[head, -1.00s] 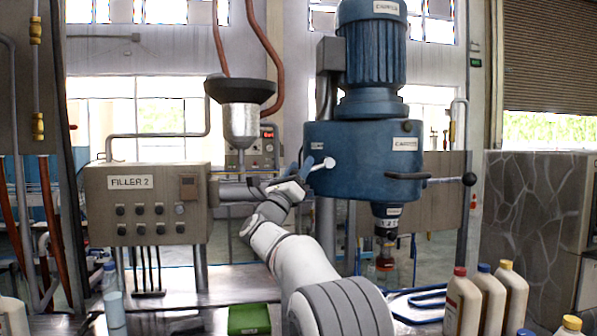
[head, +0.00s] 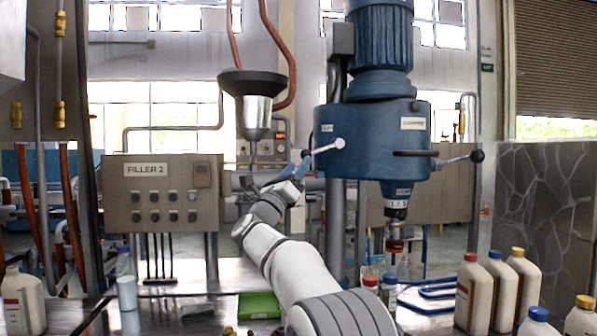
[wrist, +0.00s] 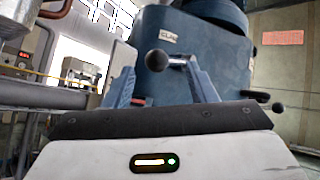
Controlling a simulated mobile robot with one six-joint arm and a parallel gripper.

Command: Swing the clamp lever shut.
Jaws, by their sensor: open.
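The clamp lever (head: 324,148) sits on the left of the blue machine head, under a small label. Its pale hub is at the right and its rod runs left to a dark ball. In the wrist view the lever's black ball (wrist: 157,60) shows close up, below the "CLAMP" label (wrist: 168,37), with its short rod running right. My gripper (head: 299,167) is at the lever's left end. In the wrist view its blue fingers (wrist: 160,88) stand open, with the ball between them in the picture. I cannot tell whether they touch it.
The blue machine head (head: 372,140) has a second ball-ended lever (head: 477,156) on its right. The steel funnel (head: 252,117) and Filler 2 box (head: 160,195) stand left. Several bottles (head: 474,293) and a green box (head: 259,305) are on the bench below.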

